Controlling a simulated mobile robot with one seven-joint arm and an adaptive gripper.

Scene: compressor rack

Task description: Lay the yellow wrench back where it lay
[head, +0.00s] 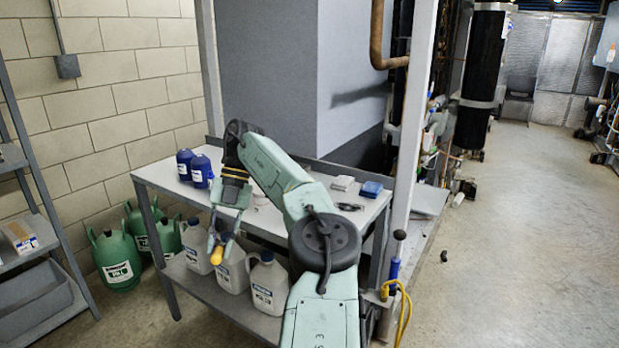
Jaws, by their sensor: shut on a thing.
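My gripper (221,243) hangs pointing down in front of the table's front edge, left of centre. It is shut on a yellow thing (216,256), which I take for the yellow wrench. Only a short, rounded yellow end of it shows below the fingertips; the rest is hidden by the fingers or turned away from view. Behind my arm stands a grey table (278,217) with a light top and a lower shelf. The held thing appears in front of the white jugs on that shelf.
Two blue bottles (193,168) stand on the table's left end. A blue pack (371,188), a white pack (343,183) and a dark tool (349,206) lie on its right part. White jugs (269,283) fill the lower shelf. A pale post (412,130) rises at the right.

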